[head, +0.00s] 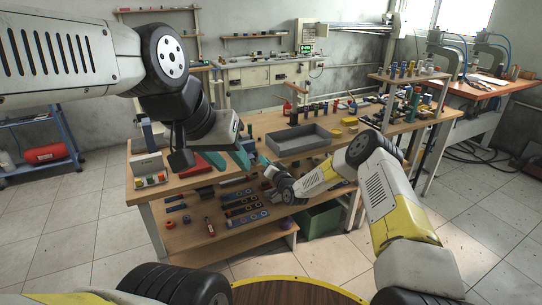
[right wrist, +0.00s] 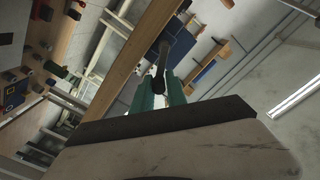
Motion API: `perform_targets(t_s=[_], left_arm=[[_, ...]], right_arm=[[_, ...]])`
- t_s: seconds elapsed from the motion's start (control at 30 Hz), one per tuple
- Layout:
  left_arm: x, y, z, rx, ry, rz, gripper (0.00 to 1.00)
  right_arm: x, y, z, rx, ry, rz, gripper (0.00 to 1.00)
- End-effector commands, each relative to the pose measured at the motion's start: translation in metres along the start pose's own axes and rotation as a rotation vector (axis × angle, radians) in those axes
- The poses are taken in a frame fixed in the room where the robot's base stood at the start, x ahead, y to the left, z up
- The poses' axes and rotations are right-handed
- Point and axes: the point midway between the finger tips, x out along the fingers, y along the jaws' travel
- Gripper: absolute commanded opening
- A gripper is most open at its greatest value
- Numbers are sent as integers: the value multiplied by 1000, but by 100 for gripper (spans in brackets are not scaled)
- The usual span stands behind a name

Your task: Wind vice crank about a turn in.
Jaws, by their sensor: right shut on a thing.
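The teal vice (head: 243,158) stands at the front edge of the workbench, partly behind my arms in the head view. My right gripper (head: 268,172) is at the vice's front side and is shut on the crank. The crank itself is mostly hidden by the gripper, so its angle cannot be told. My left gripper (head: 181,158) hangs over the bench's left part, left of the vice; its finger gap does not show clearly.
A grey tray (head: 298,148) lies on the bench behind my right gripper. A control box with coloured buttons (head: 150,180) stands at the left front corner. Below, a lower shelf (head: 185,240) holds several small parts, and a green bin (head: 320,222) stands beside it.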

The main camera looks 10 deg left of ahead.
Motion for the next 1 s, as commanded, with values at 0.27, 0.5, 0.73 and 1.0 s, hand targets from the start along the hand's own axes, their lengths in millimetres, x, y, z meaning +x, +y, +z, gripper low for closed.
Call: perform_targets(t_s=[0.27,0.5,0.73,1.0], left_arm=[[0,0,0,0,0,0,36],[0,0,0,0,0,0,36],[0,0,0,0,0,0,36],[0,0,0,0,0,0,36]], right_arm=[[-2,8,2,61,-2,10,0],[-2,8,3,68,-4,10,0],[-2,8,4,67,-6,10,25],[-1,5,3,67,-4,4,37]])
